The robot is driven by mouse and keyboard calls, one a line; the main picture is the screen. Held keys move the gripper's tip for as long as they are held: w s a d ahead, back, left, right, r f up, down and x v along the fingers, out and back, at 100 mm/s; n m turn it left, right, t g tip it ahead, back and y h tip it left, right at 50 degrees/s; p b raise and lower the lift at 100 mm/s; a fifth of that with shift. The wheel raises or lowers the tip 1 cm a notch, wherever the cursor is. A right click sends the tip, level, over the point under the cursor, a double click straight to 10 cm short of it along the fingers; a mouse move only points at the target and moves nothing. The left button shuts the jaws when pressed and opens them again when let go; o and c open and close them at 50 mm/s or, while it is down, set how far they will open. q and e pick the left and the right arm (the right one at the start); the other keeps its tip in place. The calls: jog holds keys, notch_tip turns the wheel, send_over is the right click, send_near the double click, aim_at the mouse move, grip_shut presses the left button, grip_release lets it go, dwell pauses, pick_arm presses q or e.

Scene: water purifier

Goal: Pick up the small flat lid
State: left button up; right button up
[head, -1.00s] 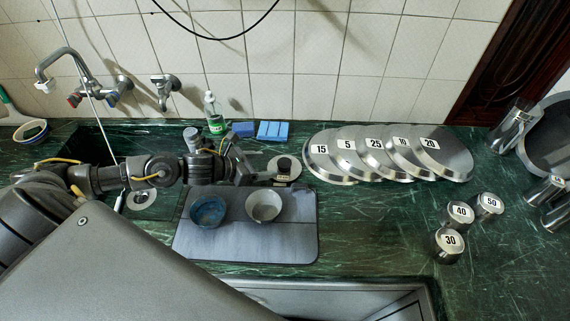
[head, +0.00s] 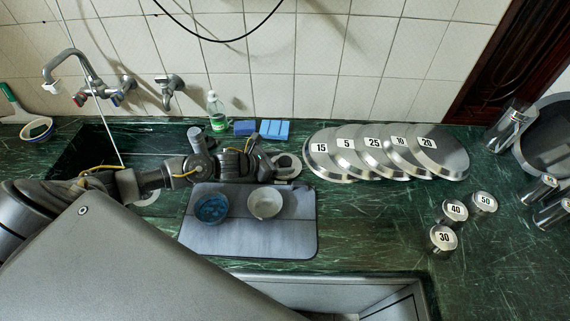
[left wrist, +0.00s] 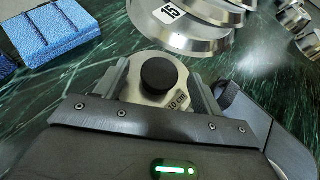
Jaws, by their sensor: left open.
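The small flat lid (head: 292,162) is a light metal disc with a black knob, lying on the green counter behind the grey mat. In the left wrist view the lid (left wrist: 151,93) shows its round black knob and a "10 cm" mark. My left gripper (head: 272,164) is open at the lid, coming in from the left. In the left wrist view its two fingers stand on either side of the lid, with the knob between them; whether they touch its rim I cannot tell. The lid's near part is hidden by the gripper body. My right gripper is not in view.
Several large numbered lids (head: 331,163) overlap just right of the small lid. Blue sponges (head: 273,130) and a bottle (head: 217,110) stand behind. Two bowls (head: 265,203) sit on the grey mat (head: 255,240). Numbered canisters (head: 442,240) stand at the right.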

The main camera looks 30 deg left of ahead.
pick_arm(q)
jog(key=shift+c, duration=0.5)
jog(key=c, duration=1)
jog(key=shift+r, duration=0.1)
jog(key=shift+r+b, duration=0.55)
jog(key=shift+r, duration=0.05)
jog(key=shift+r+b, duration=0.45)
jog(key=shift+r, duration=0.25)
jog(key=shift+s+d+r+b, duration=0.1)
jog(key=shift+s+d+r, duration=0.45)
jog(key=shift+s+r, duration=1.45)
jog(key=shift+s+d+r+b, duration=0.15)
jog(key=shift+s+d+r, duration=0.4)
jog(key=shift+s+r, duration=1.45)
jog(key=shift+s+d+r+b, duration=0.1)
jog(key=shift+s+d+r, duration=0.75)
jog(key=shift+s, duration=2)
